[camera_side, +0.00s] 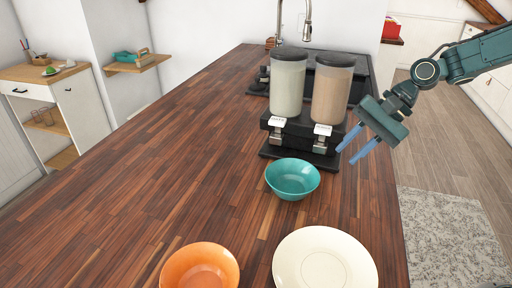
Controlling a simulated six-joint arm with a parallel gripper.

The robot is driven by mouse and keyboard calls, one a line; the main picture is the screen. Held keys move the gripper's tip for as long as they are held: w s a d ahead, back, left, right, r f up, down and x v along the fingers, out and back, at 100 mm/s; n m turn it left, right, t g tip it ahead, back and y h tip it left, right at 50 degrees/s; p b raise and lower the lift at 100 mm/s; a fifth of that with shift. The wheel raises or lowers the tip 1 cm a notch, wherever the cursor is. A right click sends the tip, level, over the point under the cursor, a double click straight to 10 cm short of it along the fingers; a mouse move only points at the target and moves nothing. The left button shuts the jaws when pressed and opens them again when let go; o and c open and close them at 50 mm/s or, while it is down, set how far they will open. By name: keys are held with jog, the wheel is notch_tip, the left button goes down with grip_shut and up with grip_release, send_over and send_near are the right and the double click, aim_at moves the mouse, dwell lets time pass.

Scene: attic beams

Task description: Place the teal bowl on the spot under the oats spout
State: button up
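The teal bowl (292,180) stands upright and empty on the wooden counter, just in front of the black dispenser base (327,161). Its rim overlaps the base's front edge in the picture. The dispenser has two clear hoppers: a pale-filled one on the left (288,84) and a brown-filled one on the right (331,92). Each has a spout and a white label; the left label (277,121) looks like "OATS", but the print is tiny. The spot under the spouts is partly hidden by the bowl. My gripper (347,157) is open and empty, above the counter's right side, right of the bowl and apart from it.
An orange bowl (200,268) and a cream plate (325,262) stand at the counter's front. A tap (307,22) and a dark sink area lie behind the dispenser. The left half of the counter (175,150) is clear. The counter's right edge drops to the floor.

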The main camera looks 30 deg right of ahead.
jog(key=s+d+r+n+t+h, duration=0.1)
jog(key=s+d+r+n+h, duration=0.1)
jog(key=s, duration=0.5)
jog(key=s+d+r+n+t+h, duration=0.1)
jog(key=s+d+r+n+h, duration=0.1)
jog(key=s+n, duration=0.3)
jog(key=s+d+r+n+t+h, duration=0.1)
jog(key=s+d+r+n+h, duration=0.1)
jog(key=s, duration=0.8)
notch_tip(320, 180, up, 2)
jog(key=shift+s+d+r+n+h, duration=0.1)
jog(key=shift+s+d+n+h, duration=0.35)
jog(key=shift+n, duration=0.45)
jog(key=shift+w+a, duration=0.15)
jog(key=shift+c, duration=0.5)
